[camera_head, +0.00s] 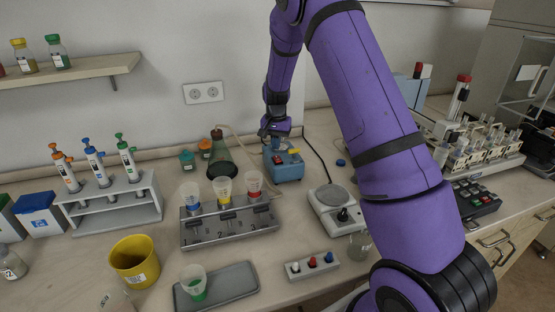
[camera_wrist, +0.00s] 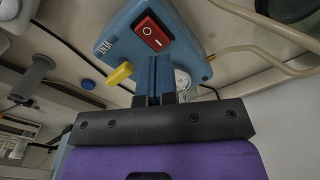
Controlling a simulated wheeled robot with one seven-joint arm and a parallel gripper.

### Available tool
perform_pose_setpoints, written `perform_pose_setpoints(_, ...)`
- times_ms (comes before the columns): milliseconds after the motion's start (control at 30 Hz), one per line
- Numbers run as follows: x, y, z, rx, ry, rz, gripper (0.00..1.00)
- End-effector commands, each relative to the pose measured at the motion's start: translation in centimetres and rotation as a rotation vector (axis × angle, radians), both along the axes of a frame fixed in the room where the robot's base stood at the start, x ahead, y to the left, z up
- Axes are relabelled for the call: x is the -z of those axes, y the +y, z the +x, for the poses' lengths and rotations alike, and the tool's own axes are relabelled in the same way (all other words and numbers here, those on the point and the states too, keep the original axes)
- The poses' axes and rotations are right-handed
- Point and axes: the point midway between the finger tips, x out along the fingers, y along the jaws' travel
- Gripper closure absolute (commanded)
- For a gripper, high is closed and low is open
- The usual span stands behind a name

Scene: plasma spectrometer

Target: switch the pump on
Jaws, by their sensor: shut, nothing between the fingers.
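The pump is a blue box (camera_head: 287,172) standing at the back of the bench, right of the flask. In the wrist view, its blue face (camera_wrist: 118,38) carries a red rocker switch (camera_wrist: 153,33) with O and I marks. Which side is pressed in cannot be told. A yellow knob (camera_wrist: 120,74) sits beside the switch. My gripper (camera_head: 273,134) is at the pump's rear upper side. In the wrist view, its fingers (camera_wrist: 155,78) are shut and empty, pointing toward the switch with their tips just short of it in the picture. Contact cannot be told.
A flask (camera_head: 221,160) with a hose stands left of the pump. In front are a grey rack (camera_head: 230,229) with three cups and a stirrer-like plate (camera_head: 336,199). A wall socket (camera_head: 203,93) is behind. A black cable (camera_head: 320,160) runs right of the pump.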

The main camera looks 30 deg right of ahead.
Motion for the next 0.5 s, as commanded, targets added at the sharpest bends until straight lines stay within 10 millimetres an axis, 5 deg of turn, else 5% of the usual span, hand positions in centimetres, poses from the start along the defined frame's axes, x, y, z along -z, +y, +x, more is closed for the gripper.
perform_pose_setpoints(500, -3.4, 0.0, 0.0, 0.0, -0.001, 0.001, 1.0)
